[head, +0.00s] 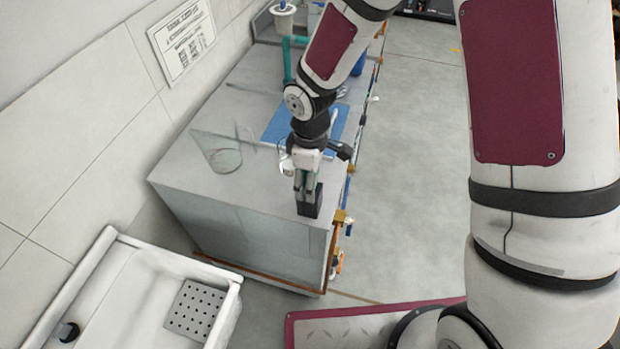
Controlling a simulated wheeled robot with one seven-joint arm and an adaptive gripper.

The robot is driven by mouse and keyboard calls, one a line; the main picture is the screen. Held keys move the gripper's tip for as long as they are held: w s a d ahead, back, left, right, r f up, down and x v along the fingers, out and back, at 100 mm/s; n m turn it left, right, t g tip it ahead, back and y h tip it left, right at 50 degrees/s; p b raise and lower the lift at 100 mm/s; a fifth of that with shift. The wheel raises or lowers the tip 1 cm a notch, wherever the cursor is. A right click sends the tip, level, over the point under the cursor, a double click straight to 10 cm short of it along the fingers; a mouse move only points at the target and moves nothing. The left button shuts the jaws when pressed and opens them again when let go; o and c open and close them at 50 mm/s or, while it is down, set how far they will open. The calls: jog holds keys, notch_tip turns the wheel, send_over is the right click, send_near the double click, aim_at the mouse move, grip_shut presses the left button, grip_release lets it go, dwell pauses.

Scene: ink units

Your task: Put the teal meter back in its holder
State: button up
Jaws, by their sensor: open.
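My gripper (307,184) points down at the near right corner of the grey bench top, with its jaws open. A narrow teal strip, which looks like the teal meter (304,181), shows between the fingers; most of it is hidden by them. A small black block, which looks like the holder (312,204), stands on the bench directly below the fingertips. The lower end of the teal piece meets the top of the block in this view. I cannot tell how deep it sits.
A clear glass dish (226,160) and a clear upright panel stand left of my gripper on the bench (180,172). A blue mat (275,122) lies behind. Teal pipework (288,60) stands farther back. A white sink (140,285) is at lower left. Coloured fittings line the bench's right edge.

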notch_tip(320, 180, up, 12)
jog(key=shift+r+b, duration=0.1)
jog(key=shift+b, duration=0.4)
jog(key=s+d+r+m+t, duration=0.5)
jog(key=s+d+r+m, duration=0.9)
jog(key=r, duration=0.5)
jog(key=shift+s+d+r+t, duration=0.15)
jog(key=shift+s+d+t, duration=0.15)
jog(key=shift+s+d, duration=0.7)
jog(key=shift+w+d, duration=0.1)
jog(key=shift+d, duration=0.05)
